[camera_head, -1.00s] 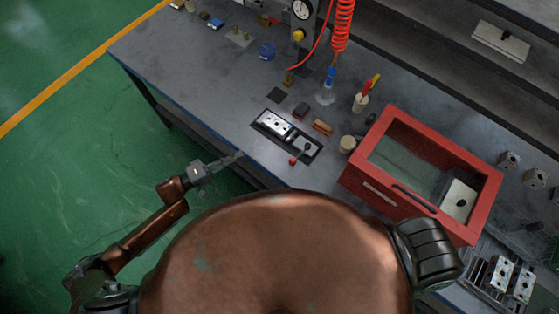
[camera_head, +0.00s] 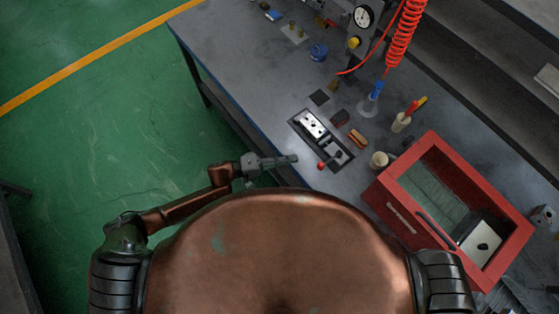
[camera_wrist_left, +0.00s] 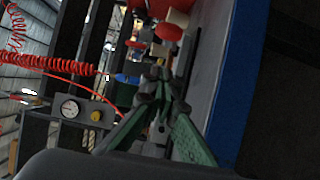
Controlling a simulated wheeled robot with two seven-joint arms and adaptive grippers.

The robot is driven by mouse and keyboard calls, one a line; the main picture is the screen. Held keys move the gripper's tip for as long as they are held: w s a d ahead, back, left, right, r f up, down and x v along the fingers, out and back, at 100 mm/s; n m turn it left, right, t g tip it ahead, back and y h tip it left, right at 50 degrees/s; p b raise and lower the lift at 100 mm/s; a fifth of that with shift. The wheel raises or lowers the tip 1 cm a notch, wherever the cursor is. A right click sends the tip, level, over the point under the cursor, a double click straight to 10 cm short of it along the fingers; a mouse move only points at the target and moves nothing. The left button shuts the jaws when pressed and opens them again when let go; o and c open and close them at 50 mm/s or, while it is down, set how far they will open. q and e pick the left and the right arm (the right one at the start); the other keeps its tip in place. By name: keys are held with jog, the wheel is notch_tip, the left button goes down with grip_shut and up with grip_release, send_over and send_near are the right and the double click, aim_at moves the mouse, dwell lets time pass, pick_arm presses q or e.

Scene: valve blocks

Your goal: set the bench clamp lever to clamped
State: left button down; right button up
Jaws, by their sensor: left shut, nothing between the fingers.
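The bench clamp (camera_head: 313,125) is a dark plate with a bright metal block, set near the front edge of the bench. Its lever has a red knob (camera_head: 320,166) at the near end, pointing toward the bench's front edge. My left gripper (camera_head: 293,159) is shut and empty, just left of the red knob, with a small gap seen from above. In the left wrist view its green fingers (camera_wrist_left: 162,82) meet near the tips, and a round red knob (camera_wrist_left: 168,31) shows beyond them. My right gripper is out of view.
A red open-topped box (camera_head: 400,222) stands right of the clamp. A cream cup (camera_head: 379,160), a brown brush (camera_head: 357,138) and a dark block (camera_head: 340,117) lie close by. A red coiled hose (camera_head: 404,35) hangs behind. The bench left of the clamp is clear.

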pick_arm(q)
jog(key=d, duration=0.3)
jog(key=shift+w+d, duration=0.25)
jog(key=shift+d, duration=0.05)
jog(key=shift+s+d, duration=0.75)
jog(key=shift+d, duration=0.15)
jog(key=shift+s+d, duration=0.35)
jog(key=shift+d, duration=0.15)
jog(key=shift+p, duration=0.3)
jog(key=shift+s+r+n+t+p, duration=0.1)
jog(key=shift+s+n+t+p, duration=0.2)
jog(key=shift+t, duration=0.2)
jog(key=shift+s+d, duration=0.1)
jog(key=shift+d, duration=0.05)
jog(key=shift+s+d+n+t+p, duration=0.1)
jog(key=shift+s+n+t+p, duration=0.15)
jog(key=shift+t+p, duration=0.2)
